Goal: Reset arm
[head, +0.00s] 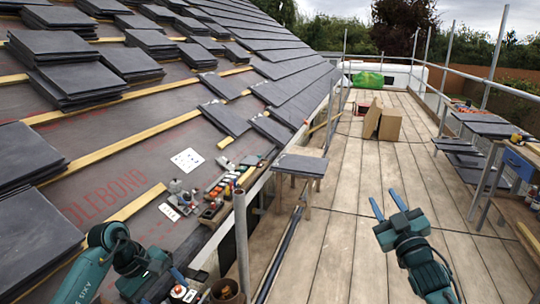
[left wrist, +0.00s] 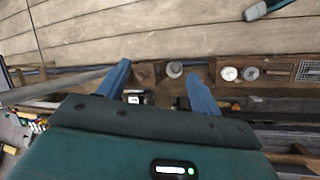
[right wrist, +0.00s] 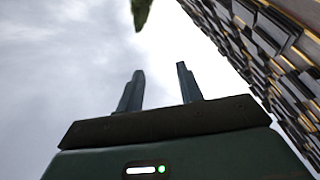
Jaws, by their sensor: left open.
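My right gripper (head: 387,203) is raised over the boarded walkway in the head view. Its two blue fingers are apart with nothing between them, and they are also apart in the right wrist view (right wrist: 160,72), against cloudy sky. My left arm is folded at the lower left of the head view, beside the roof edge. The left gripper (left wrist: 160,76) shows best in the left wrist view, its blue fingers spread and no object held. Below it is a wooden ledge with small containers, including a white round one (left wrist: 229,73).
Stacked dark slates (head: 75,80) lie on the battened roof. A small slate-topped stand (head: 301,164) and a scaffold post (head: 241,240) stand near the roof edge. Cardboard boxes (head: 389,124) sit farther along the walkway (head: 340,210). A blue-drawered workbench (head: 518,164) is at right.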

